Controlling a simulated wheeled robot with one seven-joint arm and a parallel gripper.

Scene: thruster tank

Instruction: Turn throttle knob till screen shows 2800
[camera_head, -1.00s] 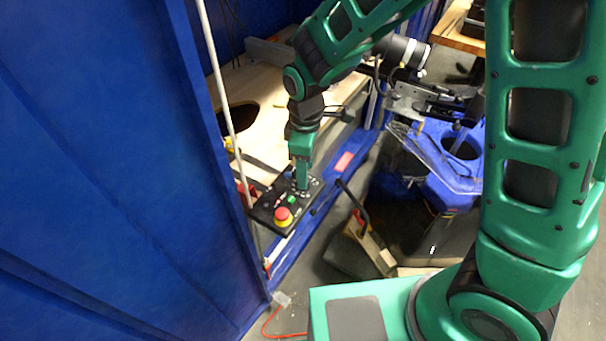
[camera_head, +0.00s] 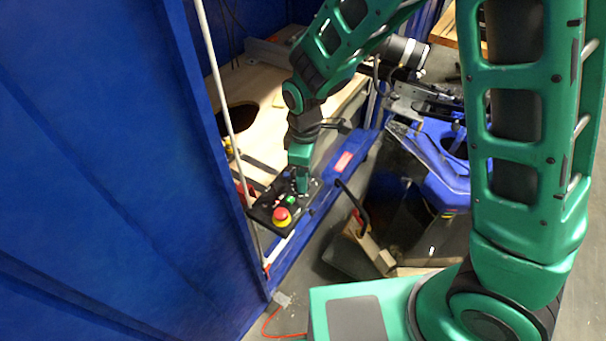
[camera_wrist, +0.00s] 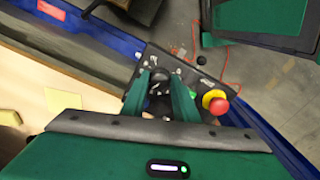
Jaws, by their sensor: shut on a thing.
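A dark control panel (camera_head: 262,212) sits at the front edge of the blue tank frame. It carries a red emergency button on a yellow base (camera_head: 282,216) and a green button (camera_head: 291,199). My gripper (camera_head: 302,190) reaches down onto the panel behind the green button. In the wrist view my gripper (camera_wrist: 160,86) has both green fingers around a black throttle knob (camera_wrist: 159,84), shut on it. The red button (camera_wrist: 219,106) shows to the right of the fingers. No readable screen number shows in either view.
A blue tank wall (camera_head: 110,180) fills the left. A white upright pole (camera_head: 214,75) stands close to the panel. A wooden board (camera_head: 262,95) with a hole lies behind. A blue machine part (camera_head: 440,170) stands on the right.

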